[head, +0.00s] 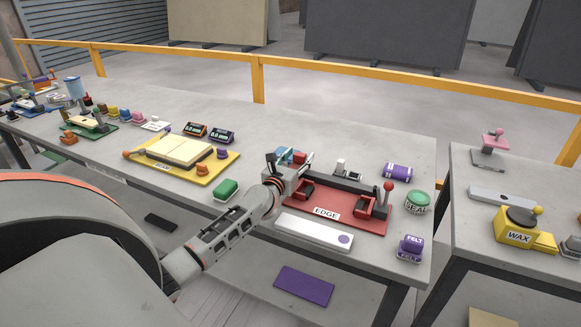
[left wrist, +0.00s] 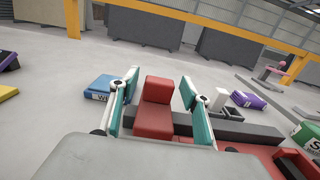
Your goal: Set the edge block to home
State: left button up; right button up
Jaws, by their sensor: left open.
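The red edge station (head: 325,214), labelled EDGE, lies on the slab table with a dark rail along its back. A red block (left wrist: 158,90) stands at the rail's left end; in the head view its top (head: 300,157) shows just beyond my left gripper. My left gripper (head: 291,162) is open; in the left wrist view its teal-padded fingers (left wrist: 155,100) stand on either side of the red block, with a visible gap on each side. The block's lower part joins a red base. A red-knobbed lever (head: 388,187) stands at the rail's right end. My right gripper is out of view.
A white bar (head: 310,232) with a purple dot lies in front of the station. A purple roll (head: 398,171), a green SEAL tin (head: 417,201) and a purple FELT block (head: 410,247) stand to the right. A blue box (left wrist: 102,87) sits behind left. A green block (head: 226,189) lies left.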

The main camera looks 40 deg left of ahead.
pick_arm(q)
jog(key=v, duration=1)
jog(key=shift+s, duration=0.4)
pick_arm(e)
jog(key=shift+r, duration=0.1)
